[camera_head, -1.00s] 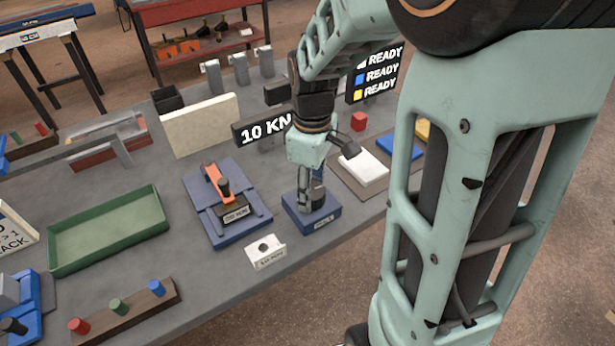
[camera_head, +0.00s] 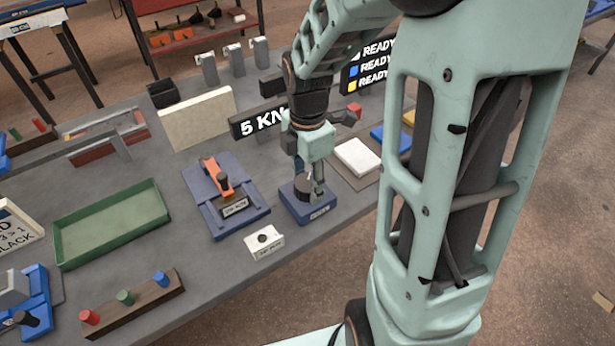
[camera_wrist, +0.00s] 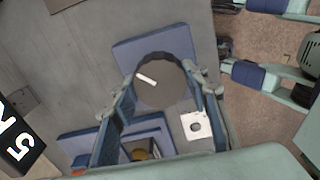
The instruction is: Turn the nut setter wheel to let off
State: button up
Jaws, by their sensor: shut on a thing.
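The nut setter wheel is a dark grey knob with a white mark on top, on a blue base (camera_head: 312,212); in the wrist view the wheel (camera_wrist: 165,92) fills the space between the fingers. My gripper (camera_head: 311,186) points down over it in the head view and hides part of it. In the wrist view my gripper's two fingers (camera_wrist: 165,84) lie on opposite sides of the wheel, shut on it. The white mark points to the upper left in the wrist view. A black display (camera_head: 258,121) behind reads "5 KN".
An orange-handled clamp on a blue plate (camera_head: 250,211) stands left of the wheel base. A small white labelled block (camera_head: 267,252) lies in front. A white pad (camera_head: 357,155) lies to the right, and a green tray (camera_head: 75,243) at left.

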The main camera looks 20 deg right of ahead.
aim_at(307, 182)
jog(key=n+p, duration=0.1)
jog(key=n, duration=0.1)
jog(key=n+p, duration=0.3)
jog(key=n, duration=0.1)
jog(key=shift+r, duration=0.25)
jog(key=shift+f+n+p, duration=0.15)
jog(key=shift+n+p, duration=1.35)
jog(key=shift+n, duration=0.2)
jog(key=o, duration=1.2)
jog(key=shift+f, duration=0.1)
jog(key=shift+c, duration=0.2)
notch_tip(307, 182, up, 12)
